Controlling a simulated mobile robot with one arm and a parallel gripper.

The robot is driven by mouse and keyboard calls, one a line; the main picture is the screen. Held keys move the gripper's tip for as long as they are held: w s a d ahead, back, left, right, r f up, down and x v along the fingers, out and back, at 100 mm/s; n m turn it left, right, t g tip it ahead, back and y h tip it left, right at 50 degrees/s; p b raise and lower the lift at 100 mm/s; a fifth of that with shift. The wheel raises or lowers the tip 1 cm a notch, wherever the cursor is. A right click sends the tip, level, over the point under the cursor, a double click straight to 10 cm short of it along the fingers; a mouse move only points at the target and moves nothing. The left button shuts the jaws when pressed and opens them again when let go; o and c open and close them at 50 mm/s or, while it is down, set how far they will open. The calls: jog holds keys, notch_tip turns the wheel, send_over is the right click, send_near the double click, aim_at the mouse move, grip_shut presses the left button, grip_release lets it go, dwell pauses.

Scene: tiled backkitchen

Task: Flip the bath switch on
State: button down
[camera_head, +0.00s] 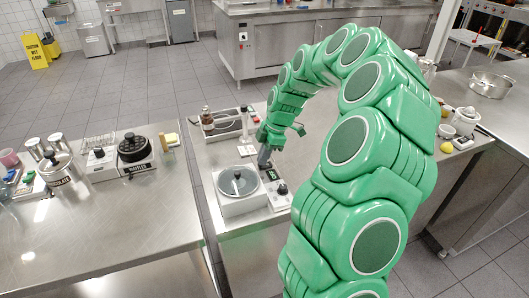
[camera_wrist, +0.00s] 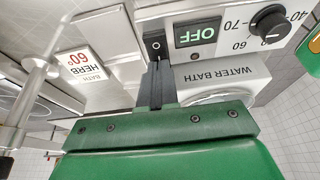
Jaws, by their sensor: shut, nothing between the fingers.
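The water bath (camera_head: 225,207) is a pale box with a grey round basin on the middle steel counter. Its front panel (camera_wrist: 226,52) fills the upper right of the wrist view, with a green "OFF" display (camera_wrist: 197,32), a black knob (camera_wrist: 268,21) and a small black rocker switch (camera_wrist: 155,43). My gripper (camera_wrist: 155,70) is shut and empty, its dark fingertips just below the switch in the wrist view. I cannot tell whether they touch it. In the head view my gripper (camera_head: 265,160) reaches down beside the basin, and the switch is not discernible there.
A "HERB BATH 60°" card (camera_wrist: 85,64) stands near the panel. A juicer (camera_head: 465,121) stands at the right.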

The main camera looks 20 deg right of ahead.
dwell(0.3)
jog(key=shift+a+f+h, duration=0.25)
jog(key=shift+f+h, duration=0.05)
jog(key=shift+h, duration=0.1)
jog(key=shift+d, duration=0.2)
jog(key=shift+d+r, duration=0.1)
jog(key=shift+d, duration=0.55)
jog(key=v, duration=1.4)
